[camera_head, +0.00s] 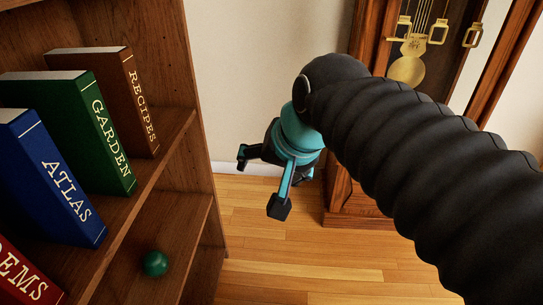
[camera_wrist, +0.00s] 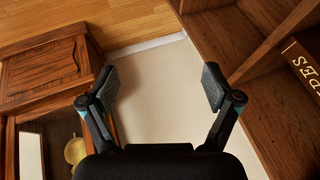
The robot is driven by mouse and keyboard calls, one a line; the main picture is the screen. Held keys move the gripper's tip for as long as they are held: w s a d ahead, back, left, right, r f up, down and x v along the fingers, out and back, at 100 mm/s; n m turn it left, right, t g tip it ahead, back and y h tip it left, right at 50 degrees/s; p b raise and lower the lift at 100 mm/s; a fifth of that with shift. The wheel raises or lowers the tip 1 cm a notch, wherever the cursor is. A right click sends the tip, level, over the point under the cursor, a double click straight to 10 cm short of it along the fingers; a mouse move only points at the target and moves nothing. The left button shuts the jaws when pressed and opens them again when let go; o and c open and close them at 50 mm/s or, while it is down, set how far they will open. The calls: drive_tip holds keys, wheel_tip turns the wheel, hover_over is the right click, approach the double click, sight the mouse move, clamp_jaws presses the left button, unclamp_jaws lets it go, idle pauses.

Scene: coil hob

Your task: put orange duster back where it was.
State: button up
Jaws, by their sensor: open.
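No orange duster shows in either view. My gripper (camera_head: 262,181) is open and empty, in the air between the bookshelf and the clock case. In the wrist view my gripper (camera_wrist: 162,86) has its two dark pads wide apart, with only pale wall and floor visible between them.
A wooden bookshelf (camera_head: 178,208) at left holds several books, including a brown RECIPES book (camera_head: 128,100) and a green GARDEN book (camera_head: 100,130). A green ball (camera_head: 155,263) lies on a lower shelf. A pendulum clock (camera_head: 350,190) stands at right. Wooden floor (camera_head: 270,250) lies open between.

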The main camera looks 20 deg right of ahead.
drive_tip(key=s+d+f+n+h, duration=0.1)
drive_tip(key=s+d+f+n, duration=0.2)
drive_tip(key=s+f+n, duration=0.2)
wheel_tip(320, 180, down, 4)
drive_tip(key=shift+d+r+g+h, duration=0.25)
drive_tip(key=shift+g+h, duration=0.05)
drive_tip(key=shift+h, duration=0.1)
drive_tip(key=shift+r+p, duration=0.6)
